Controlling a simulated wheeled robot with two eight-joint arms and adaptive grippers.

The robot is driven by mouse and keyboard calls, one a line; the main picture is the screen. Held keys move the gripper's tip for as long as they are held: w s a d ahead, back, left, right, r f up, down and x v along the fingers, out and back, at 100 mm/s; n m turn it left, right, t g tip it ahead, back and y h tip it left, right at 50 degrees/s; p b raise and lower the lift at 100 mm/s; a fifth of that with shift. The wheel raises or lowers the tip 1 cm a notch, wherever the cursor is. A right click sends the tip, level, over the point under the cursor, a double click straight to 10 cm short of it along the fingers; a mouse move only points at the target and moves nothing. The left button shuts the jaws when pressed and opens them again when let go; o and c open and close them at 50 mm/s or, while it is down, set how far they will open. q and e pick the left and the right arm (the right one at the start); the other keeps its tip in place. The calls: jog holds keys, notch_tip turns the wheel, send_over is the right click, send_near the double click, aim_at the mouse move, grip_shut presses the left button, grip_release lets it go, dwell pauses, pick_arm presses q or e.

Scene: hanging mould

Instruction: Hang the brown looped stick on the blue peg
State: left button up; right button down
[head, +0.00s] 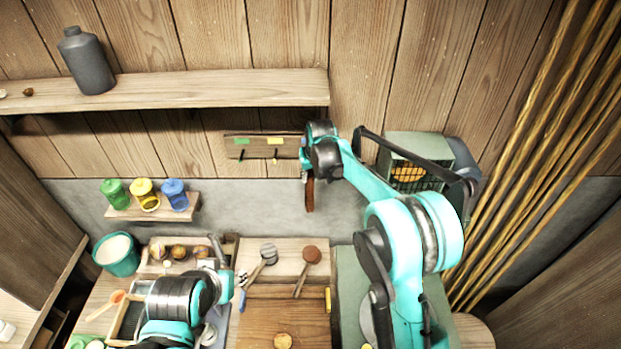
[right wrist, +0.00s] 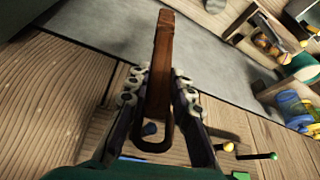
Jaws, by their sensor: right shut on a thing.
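My right gripper (right wrist: 158,85) is shut on the brown looped stick (right wrist: 162,50), which lies between its two fingers. The stick's dark loop (right wrist: 154,152) sticks out past the fingers on the peg side. The blue peg's round tip (right wrist: 150,128) appears inside the loop's outline in the right wrist view; I cannot tell whether the peg passes through. In the head view the stick (head: 310,195) hangs upright below my right gripper (head: 306,160), at the right end of the peg board (head: 255,152); the blue peg is hidden there. My left gripper (head: 228,268) is low over the bench, its fingers unclear.
Green (head: 240,156) and yellow (head: 275,157) pegs stick out left of the blue one. A shelf (head: 200,90) runs above the board. Small jars (head: 143,194) stand on a ledge at left. A green-grey box (head: 415,150) stands right, behind my right arm.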

jog(key=shift+w+p, duration=0.3)
jog(key=shift+w, duration=0.8)
jog(key=shift+w+f+b, duration=0.55)
jog(key=shift+w+b, duration=0.05)
jog(key=shift+w, duration=0.05)
